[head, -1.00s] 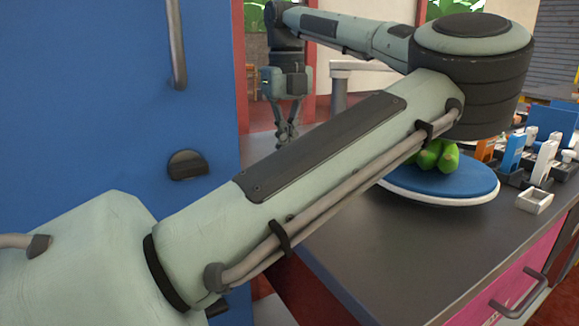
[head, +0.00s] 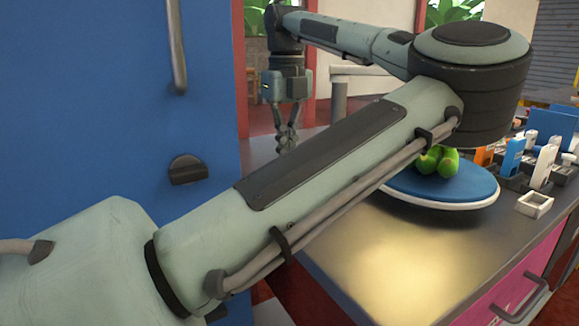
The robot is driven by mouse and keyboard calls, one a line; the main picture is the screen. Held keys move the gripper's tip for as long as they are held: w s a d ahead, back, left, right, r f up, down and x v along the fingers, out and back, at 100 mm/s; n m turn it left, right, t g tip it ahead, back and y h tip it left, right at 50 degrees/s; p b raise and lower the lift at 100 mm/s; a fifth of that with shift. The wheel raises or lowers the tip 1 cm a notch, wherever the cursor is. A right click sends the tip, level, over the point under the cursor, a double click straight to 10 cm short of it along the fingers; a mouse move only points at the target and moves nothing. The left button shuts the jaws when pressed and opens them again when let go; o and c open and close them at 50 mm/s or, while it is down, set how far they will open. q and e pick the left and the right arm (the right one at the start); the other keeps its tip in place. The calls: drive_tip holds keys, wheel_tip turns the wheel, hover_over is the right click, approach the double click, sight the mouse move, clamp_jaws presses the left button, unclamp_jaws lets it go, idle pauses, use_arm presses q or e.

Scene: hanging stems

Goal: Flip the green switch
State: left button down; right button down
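No green switch can be made out in the head view. Small upright blue, white and orange pieces (head: 513,155) stand at the right on the counter, and I cannot tell whether they are switches. My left arm crosses the view from lower left to upper right and folds back. My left gripper (head: 287,138) hangs pointing down beyond the arm, over or beside the far left part of the counter. Its fingertips look close together, with nothing seen between them. My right gripper is not in view.
The dark counter (head: 400,260) fills the lower right, with bare room at its front. A blue plate with a white rim (head: 462,190) holds green produce (head: 437,160). A small white square frame (head: 535,203) stands right of it. A blue door or panel (head: 80,90) closes off the left.

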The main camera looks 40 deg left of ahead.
use_arm(q)
drive_tip(key=shift+r+p, duration=1.75)
drive_tip(key=shift+r, duration=1.2)
